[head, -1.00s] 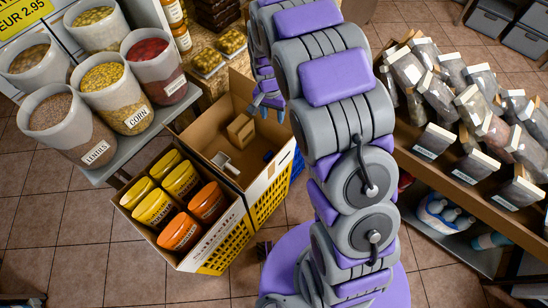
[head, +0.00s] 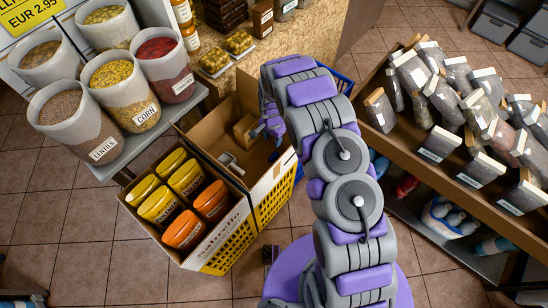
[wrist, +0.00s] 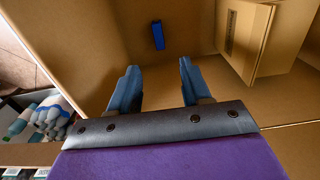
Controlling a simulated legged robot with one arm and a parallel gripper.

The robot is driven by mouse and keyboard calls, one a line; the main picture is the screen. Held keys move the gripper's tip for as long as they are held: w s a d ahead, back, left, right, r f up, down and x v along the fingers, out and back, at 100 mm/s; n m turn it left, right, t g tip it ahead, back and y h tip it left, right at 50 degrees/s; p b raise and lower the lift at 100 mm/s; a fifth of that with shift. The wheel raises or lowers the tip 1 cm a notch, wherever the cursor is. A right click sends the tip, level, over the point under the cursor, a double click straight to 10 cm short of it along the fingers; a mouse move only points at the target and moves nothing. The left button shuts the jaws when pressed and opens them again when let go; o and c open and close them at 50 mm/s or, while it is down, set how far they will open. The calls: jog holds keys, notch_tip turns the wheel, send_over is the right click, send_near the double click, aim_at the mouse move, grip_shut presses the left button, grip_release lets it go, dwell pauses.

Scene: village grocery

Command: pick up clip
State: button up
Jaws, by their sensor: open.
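The clip (wrist: 158,35) is a small blue piece lying on the floor of an open cardboard box (wrist: 95,20). In the wrist view it is beyond my fingertips, roughly centred between them. My gripper (wrist: 158,68) is open and empty, with its two blue fingers pointing into the box and apart from the clip. In the head view my gripper (head: 271,130) is at the right part of the open box (head: 263,190). I cannot make out the clip clearly in the head view.
A small brown carton (head: 243,130) and a pale object (head: 229,163) are inside the box. Yellow and orange tubs (head: 184,178) fill the adjoining compartment. Grain bins (head: 135,100) stand left. A slanted shelf of packets (head: 470,150) stands right.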

jog(key=b, duration=0.2)
send_over(273, 155)
notch_tip(273, 155, down, 10)
jog(key=shift+s+a+r, duration=0.15)
jog(key=shift+d+f+b, duration=0.2)
jog(key=shift+f+b, duration=1.1)
jog(key=shift+f, duration=1.4)
jog(key=shift+r, duration=0.1)
grip_shut()
